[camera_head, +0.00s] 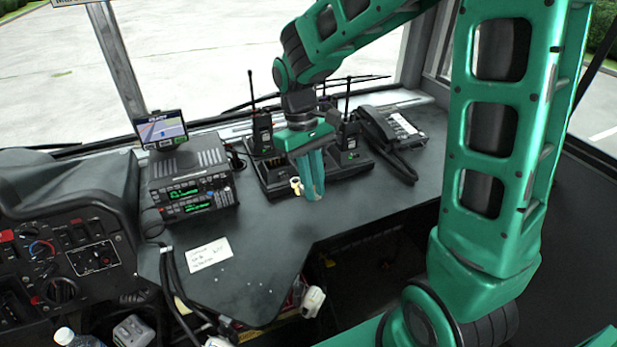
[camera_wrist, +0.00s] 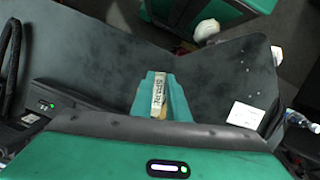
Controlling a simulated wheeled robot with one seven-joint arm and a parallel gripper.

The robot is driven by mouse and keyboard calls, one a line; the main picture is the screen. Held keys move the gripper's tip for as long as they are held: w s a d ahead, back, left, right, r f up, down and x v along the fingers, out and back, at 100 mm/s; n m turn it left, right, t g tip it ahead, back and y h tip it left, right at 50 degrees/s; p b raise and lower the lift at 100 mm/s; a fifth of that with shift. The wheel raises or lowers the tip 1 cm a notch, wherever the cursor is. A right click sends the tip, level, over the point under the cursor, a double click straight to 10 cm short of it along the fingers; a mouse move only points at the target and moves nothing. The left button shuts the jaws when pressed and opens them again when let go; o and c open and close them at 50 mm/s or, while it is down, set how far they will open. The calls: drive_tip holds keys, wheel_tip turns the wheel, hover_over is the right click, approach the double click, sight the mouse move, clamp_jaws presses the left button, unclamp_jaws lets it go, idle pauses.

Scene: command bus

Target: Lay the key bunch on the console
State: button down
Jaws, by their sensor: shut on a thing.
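My gripper (camera_head: 311,190) is above the dark grey console (camera_head: 262,228), in front of the radio chargers. It is shut on the key bunch (camera_head: 296,186), of which a small pale and yellowish part shows at the left of the fingers. In the wrist view my gripper (camera_wrist: 160,92) has a pale tag with dark lettering, part of the key bunch (camera_wrist: 158,95), between its fingertips. The rest of the bunch is hidden by the fingers. The console also shows in the wrist view (camera_wrist: 215,85), bare below the fingers. I cannot tell whether the keys touch it.
A radio stack with a small screen (camera_head: 185,180) stands left of my gripper. Handheld radios in a charger (camera_head: 275,180) stand behind it, and a telephone (camera_head: 393,128) is to the right. A white note (camera_head: 208,254) lies at the front left. The console's front middle is clear.

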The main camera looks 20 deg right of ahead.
drive_tip(key=shift+w+a+f+x, duration=0.1)
drive_tip(key=shift+w+x, duration=0.2)
drive_tip(key=shift+x, duration=0.95)
drive_tip(key=shift+w+a+f+x, duration=0.1)
drive_tip(key=shift+w+x, duration=0.15)
drive_tip(key=shift+x, duration=0.95)
drive_tip(key=shift+w+a+x, duration=0.1)
drive_tip(key=shift+w+x, duration=0.2)
drive_tip(key=shift+x, duration=0.95)
drive_tip(key=shift+d, duration=0.1)
drive_tip(key=c, duration=1.6)
unclamp_jaws()
drive_tip(key=shift+c, duration=0.2)
drive_tip(key=shift+s+v, duration=0.15)
drive_tip(key=shift+v, duration=0.55)
drive_tip(key=shift+s+v, duration=0.15)
drive_tip(key=shift+v, duration=0.55)
drive_tip(key=shift+d+r, duration=0.1)
drive_tip(key=shift+r, duration=3.45)
